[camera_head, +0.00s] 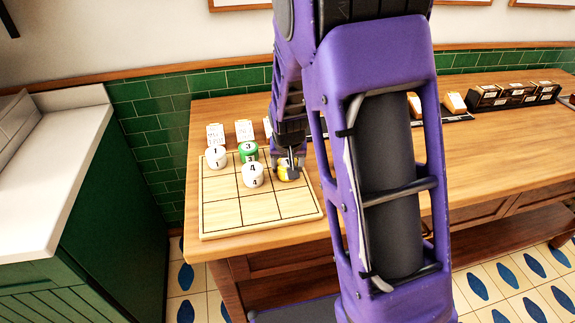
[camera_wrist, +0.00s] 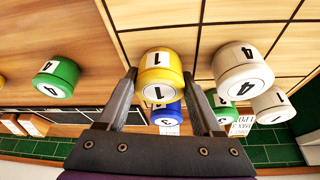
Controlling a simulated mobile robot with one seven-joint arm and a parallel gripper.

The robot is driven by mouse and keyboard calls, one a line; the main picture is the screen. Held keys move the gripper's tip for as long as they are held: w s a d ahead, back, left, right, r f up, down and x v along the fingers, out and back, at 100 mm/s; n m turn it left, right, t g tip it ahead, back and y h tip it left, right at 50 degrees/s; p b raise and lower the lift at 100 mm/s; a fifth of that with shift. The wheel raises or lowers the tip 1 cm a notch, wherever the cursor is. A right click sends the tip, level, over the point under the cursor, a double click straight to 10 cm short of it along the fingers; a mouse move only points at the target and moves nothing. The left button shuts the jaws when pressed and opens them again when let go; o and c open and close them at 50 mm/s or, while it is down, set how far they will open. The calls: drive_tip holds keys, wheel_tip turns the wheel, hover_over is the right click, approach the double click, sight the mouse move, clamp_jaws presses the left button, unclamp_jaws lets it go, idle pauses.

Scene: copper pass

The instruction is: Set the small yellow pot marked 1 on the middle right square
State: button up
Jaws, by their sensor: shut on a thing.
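The small yellow pot marked 1 (camera_wrist: 160,72) is between my gripper's fingers (camera_wrist: 164,80), which are shut on it. In the head view my gripper (camera_head: 289,170) and the yellow pot (camera_head: 283,174) are at the middle right square of the wooden grid board (camera_head: 224,218). I cannot tell whether the pot's base touches the board. A white pot marked 4 (camera_head: 252,175) stands on the centre square, left of my gripper. A green pot marked 3 (camera_head: 248,152) and a white pot marked 1 (camera_head: 215,157) stand in the back row.
A blue pot (camera_wrist: 166,115) shows behind the yellow one in the wrist view; my arm hides it in the head view. A green pot marked 4 (camera_wrist: 56,77) stands on the table beside the board. Cards (camera_head: 215,134) stand behind the board. The front row is empty.

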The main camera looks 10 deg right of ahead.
drive_tip(key=o, duration=1.5)
drive_tip(key=shift+f, duration=0.1)
drive_tip(key=shift+r+p, duration=0.3)
drive_tip(key=p+v, duration=0.1)
drive_tip(key=v, duration=1)
drive_tip(key=shift+s+a+r, duration=0.1)
drive_tip(key=shift+s+r, duration=0.15)
drive_tip(key=shift+r, duration=0.05)
